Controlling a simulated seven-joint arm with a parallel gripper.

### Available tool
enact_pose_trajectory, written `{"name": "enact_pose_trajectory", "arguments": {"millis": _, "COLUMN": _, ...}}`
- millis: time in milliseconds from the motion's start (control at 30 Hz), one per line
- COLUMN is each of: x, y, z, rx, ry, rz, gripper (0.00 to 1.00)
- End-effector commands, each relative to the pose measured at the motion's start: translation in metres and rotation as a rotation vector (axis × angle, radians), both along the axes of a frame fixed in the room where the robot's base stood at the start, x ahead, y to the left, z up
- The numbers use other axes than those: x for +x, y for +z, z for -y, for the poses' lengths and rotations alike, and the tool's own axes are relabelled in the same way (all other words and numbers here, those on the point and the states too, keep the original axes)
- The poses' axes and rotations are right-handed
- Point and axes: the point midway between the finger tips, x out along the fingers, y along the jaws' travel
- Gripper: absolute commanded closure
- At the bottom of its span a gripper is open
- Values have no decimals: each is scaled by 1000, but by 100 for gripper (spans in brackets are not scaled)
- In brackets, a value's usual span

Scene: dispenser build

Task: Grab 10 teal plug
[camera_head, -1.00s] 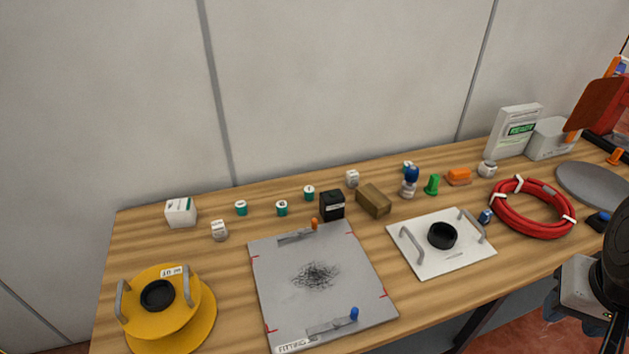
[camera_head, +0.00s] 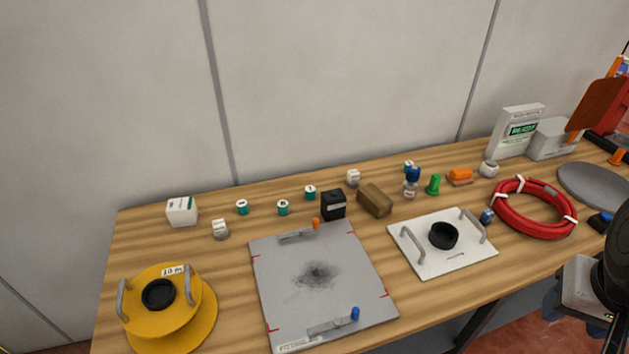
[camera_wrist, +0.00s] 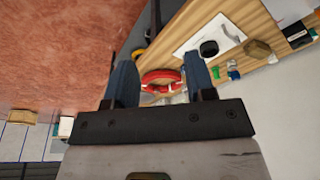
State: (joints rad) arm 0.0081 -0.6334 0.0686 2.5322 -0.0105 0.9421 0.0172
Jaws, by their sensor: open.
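Several small teal plugs with white tops stand on the wooden table in the head view: one at the left (camera_head: 242,207), one right of it (camera_head: 283,208), and one further back (camera_head: 310,193). Markings on the plug tops are too small to read. My gripper is open and empty in the wrist view (camera_wrist: 161,75), its two blue-grey fingers apart. It is off the table's front right side, far from the plugs.
A grey fitting mat (camera_head: 345,255), a yellow spool (camera_head: 195,320), a white handled plate (camera_head: 425,262) and a red hose coil (camera_head: 535,232) occupy the table (camera_head: 240,270). A black box (camera_head: 333,205) and a brown block (camera_head: 375,201) stand near the plugs.

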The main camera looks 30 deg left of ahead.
Motion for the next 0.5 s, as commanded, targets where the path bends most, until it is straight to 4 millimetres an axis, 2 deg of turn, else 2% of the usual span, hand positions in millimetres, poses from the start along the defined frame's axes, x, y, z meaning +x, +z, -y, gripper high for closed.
{"name": "enact_pose_trajectory", "arguments": {"millis": 33, "x": 0, "y": 0, "z": 0, "rx": 0, "ry": 0, "rz": 0, "gripper": 42}}
{"name": "enact_pose_trajectory", "arguments": {"millis": 100, "x": 0, "y": 0, "z": 0, "rx": 0, "ry": 0, "rz": 0, "gripper": 31}}
{"name": "enact_pose_trajectory", "arguments": {"millis": 133, "x": 0, "y": 0, "z": 0, "rx": 0, "ry": 0, "rz": 0, "gripper": 30}}
{"name": "enact_pose_trajectory", "arguments": {"millis": 500, "x": 2, "y": 5, "z": -1, "rx": -8, "ry": 12, "rz": 13, "gripper": 30}}
